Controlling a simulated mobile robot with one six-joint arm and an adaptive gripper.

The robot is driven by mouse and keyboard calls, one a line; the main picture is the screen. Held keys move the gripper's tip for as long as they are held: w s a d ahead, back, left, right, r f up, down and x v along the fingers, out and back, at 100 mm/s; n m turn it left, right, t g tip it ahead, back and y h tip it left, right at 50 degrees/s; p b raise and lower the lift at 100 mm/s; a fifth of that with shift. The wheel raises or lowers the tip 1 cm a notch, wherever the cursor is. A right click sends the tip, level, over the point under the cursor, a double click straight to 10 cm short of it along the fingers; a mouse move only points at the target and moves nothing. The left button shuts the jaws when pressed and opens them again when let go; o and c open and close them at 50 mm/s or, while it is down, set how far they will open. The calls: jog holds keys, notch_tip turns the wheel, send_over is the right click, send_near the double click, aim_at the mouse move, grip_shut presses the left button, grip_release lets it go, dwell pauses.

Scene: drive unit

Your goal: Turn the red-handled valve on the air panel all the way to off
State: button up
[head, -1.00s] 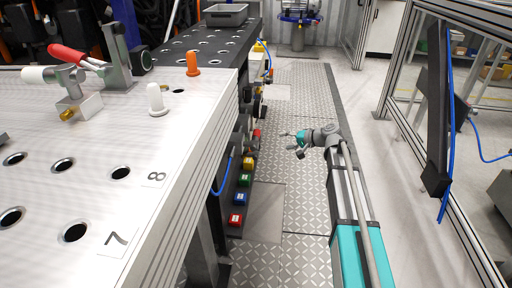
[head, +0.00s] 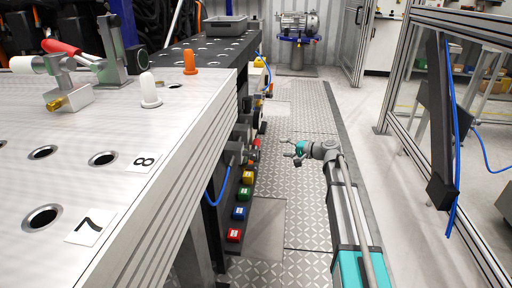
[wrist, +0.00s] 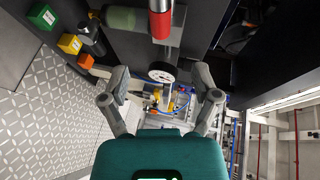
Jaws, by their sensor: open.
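A small red part (head: 257,142), which looks like the red valve handle, shows on the panel side of the bench in the head view. In the wrist view a red cylinder (wrist: 160,22) with a silver end stands out at the top centre, probably the same handle. A round gauge-like part (wrist: 162,71) is just below it. My gripper (head: 290,150) is over the walkway, to the right of the panel and apart from it. In the wrist view its two fingers (wrist: 160,87) are spread with nothing held between them. The valve's body is not clear.
Yellow, green, blue and red button boxes (head: 241,207) line the bench side. A blue hose (head: 222,185) hangs near them. The metal bench top (head: 110,200) overhangs at left. The tread-plate walkway (head: 300,115) is free. A framed fence (head: 440,120) stands at right.

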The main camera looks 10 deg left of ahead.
aim_at(256, 145)
jog(key=b+x, duration=0.3)
jog(key=x, duration=1)
jog(key=shift+w+a+f, duration=0.15)
jog(key=shift+a+f, duration=0.05)
jog(key=shift+a, duration=0.15)
grip_shut()
